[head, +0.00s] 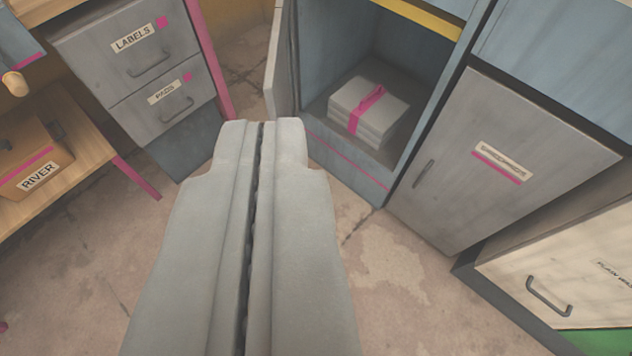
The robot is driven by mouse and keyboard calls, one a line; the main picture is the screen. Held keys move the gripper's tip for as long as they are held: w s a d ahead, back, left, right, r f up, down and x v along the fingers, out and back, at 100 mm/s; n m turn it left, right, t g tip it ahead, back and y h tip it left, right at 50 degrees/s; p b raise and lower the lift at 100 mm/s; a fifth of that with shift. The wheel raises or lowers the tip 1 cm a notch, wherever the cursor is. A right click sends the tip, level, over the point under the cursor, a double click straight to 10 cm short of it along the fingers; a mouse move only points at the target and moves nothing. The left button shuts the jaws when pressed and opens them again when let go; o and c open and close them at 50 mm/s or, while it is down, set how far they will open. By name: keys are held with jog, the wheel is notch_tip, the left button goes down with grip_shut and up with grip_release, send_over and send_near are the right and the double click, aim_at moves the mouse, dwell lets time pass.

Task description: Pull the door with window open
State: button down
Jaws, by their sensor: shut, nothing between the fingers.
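My gripper (262,124) points forward in the middle of the view with its two fingers together and nothing between them. Beyond it stands a blue cabinet (350,172) with its front open. A narrow pale door panel (273,62) stands swung out at the cabinet's left side, seen almost edge-on. I cannot make out a window in it from this angle. The gripper tips appear below this door and do not seem to touch it. Inside the cabinet lies a pale stack (368,108) tied with a pink band.
At left stand grey drawers labelled LABELS (125,48) and PADS (165,100), and a wooden bench (82,178) with a RIVER box (35,160). At right are a closed grey door (480,165) and a pale drawer (560,265). The floor (390,290) between is clear.

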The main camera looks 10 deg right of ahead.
aim_at(281, 106)
jog(key=w+d+f+g+y, duration=0.3)
jog(key=w+d+f+g, duration=0.15)
jog(key=w+f, duration=0.8)
jog(key=w+d+f+g+y, duration=0.2)
jog(key=w+d+f+g, duration=0.25)
jog(key=w+f, duration=0.8)
jog(key=w+a+f, duration=0.2)
jog(key=a+f, duration=0.6)
jog(key=f, duration=0.2)
jog(key=shift+w+f, duration=0.15)
jog(key=shift+f, duration=0.15)
jog(key=shift+a, duration=0.1)
